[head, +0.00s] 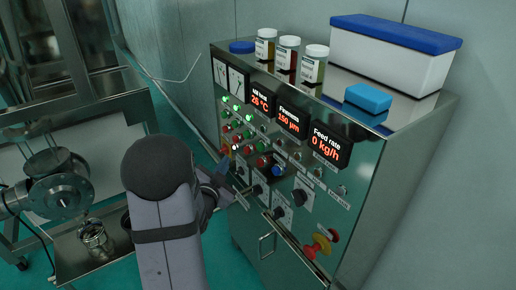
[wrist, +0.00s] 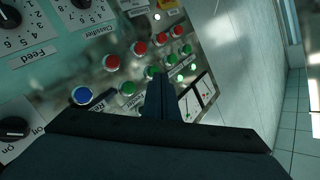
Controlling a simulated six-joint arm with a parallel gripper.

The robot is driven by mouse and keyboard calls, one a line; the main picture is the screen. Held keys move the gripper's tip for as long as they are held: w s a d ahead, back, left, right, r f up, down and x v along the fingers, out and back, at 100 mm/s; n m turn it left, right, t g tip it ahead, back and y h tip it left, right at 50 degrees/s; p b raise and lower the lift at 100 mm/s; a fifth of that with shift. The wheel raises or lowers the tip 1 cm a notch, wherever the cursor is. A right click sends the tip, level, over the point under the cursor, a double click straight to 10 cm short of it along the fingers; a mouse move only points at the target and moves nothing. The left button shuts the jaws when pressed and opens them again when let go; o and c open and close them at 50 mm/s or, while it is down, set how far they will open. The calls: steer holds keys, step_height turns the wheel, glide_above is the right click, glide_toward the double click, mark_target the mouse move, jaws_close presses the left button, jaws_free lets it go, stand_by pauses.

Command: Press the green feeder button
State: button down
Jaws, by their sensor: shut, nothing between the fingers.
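My gripper (head: 222,182) is shut and empty, in front of the lower left part of the control panel. In the wrist view its closed fingertips (wrist: 162,80) point at the button rows. A row of green buttons (wrist: 127,88) runs diagonally there, with red buttons (wrist: 112,62) alongside. One green button (wrist: 152,71) is right by the fingertips, partly covered; contact cannot be told. A blue button (wrist: 82,96) sits at the row's end.
The feed rate display (head: 325,145) reads 0 kg/h. Dark knobs (head: 282,213) and a red emergency button (head: 323,243) are lower on the cabinet. Jars (head: 287,58), a blue block (head: 368,97) and a lidded box (head: 385,60) stand on top. Metal machinery (head: 60,185) is at left.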

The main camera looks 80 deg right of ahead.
steer(key=s+d, duration=0.6)
stand_by(0.6)
steer(key=shift+s+d, duration=0.15)
stand_by(1.8)
steer(key=shift+s+d+b, duration=0.2)
steer(key=shift+b, duration=0.25)
steer(key=shift+s+d, duration=0.4)
stand_by(1.1)
steer(key=shift+w+a, duration=0.1)
steer(key=shift+w+a+b, duration=0.35)
steer(key=shift+w+a, duration=0.2)
steer(key=shift+a, duration=0.05)
steer(key=shift+w+a+b, duration=0.3)
steer(key=shift+w+a, duration=1.45)
